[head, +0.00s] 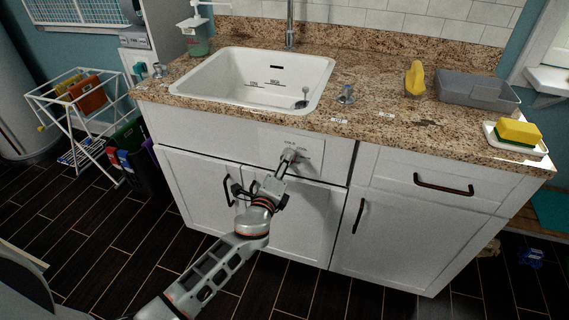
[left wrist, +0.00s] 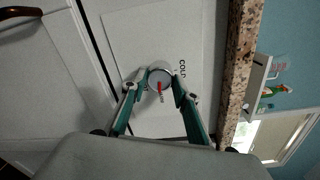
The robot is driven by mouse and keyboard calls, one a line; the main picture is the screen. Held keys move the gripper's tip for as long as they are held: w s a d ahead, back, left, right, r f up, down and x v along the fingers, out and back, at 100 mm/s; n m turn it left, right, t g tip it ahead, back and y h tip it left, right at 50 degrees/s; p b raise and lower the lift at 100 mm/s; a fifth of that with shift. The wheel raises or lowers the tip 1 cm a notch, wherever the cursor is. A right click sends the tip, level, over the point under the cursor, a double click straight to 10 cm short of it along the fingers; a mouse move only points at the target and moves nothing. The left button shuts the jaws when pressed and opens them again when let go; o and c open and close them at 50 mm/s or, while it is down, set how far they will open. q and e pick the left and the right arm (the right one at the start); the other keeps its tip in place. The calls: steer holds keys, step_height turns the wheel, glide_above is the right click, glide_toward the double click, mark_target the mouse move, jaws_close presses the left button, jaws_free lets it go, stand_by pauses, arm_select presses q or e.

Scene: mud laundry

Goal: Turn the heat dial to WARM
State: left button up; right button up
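The heat dial (head: 289,154) is a round light-grey knob on the white panel below the sink. In the left wrist view the dial (left wrist: 160,74) has a red pointer mark directed to the bottom of the picture, towards a small label too small to read surely. A COLD label (left wrist: 182,69) is to the dial's right there, which is above it in the head view. My left gripper (head: 284,165) is at the dial, its two fingertips (left wrist: 160,80) on opposite sides and seemingly touching it. My right gripper is not in view.
The granite counter (head: 380,119) with a white sink (head: 215,80) overhangs the panel. A cabinet handle (head: 227,190) sits left of my left gripper, and another handle (head: 358,215) to its right. A drying rack (head: 55,110) stands at far left.

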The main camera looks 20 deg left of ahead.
arm_select(q)
steer(key=shift+o, duration=1.4)
steer(key=shift+s, duration=0.1)
steer(key=s, duration=1.1)
steer(key=shift+s+r, duration=0.2)
steer(key=shift+s, duration=0.2)
